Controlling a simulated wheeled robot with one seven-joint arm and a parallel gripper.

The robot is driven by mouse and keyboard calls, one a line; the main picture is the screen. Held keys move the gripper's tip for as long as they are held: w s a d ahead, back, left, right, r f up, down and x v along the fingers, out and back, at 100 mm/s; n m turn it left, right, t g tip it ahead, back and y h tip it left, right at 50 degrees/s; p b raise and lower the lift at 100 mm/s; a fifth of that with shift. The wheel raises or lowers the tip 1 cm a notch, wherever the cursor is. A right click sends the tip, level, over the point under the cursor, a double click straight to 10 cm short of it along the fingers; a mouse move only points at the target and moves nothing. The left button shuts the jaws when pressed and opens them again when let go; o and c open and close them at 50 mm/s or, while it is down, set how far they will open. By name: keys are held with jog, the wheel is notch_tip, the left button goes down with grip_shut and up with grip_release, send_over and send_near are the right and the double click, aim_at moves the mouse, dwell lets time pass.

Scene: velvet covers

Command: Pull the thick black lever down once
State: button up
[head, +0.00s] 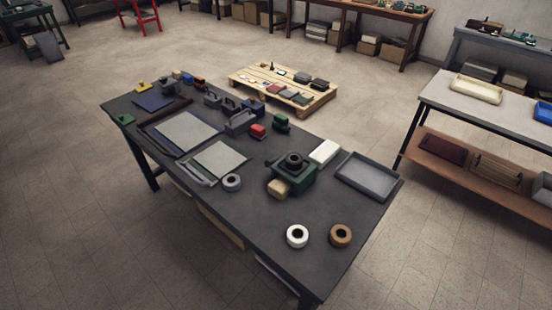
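No thick black lever can be made out for certain at this size. A dark worktable (270,230) holds several small devices. A green machine (290,184) with a black round top stands right of the middle, a tan block against its front. A grey device (239,124) with a raised dark part stands near the far edge. Two flat boards, one blue-edged (187,132) and one green-edged (218,161), lie to the left with dark or grey bars along their sides. My gripper is not in view.
A white tape roll (297,236) and a brown one (341,235) lie near the front. A grey tray (369,177) lies at the right. A pallet (283,87) stands on the floor behind, a bench (440,95) to the right. Floor is open at left.

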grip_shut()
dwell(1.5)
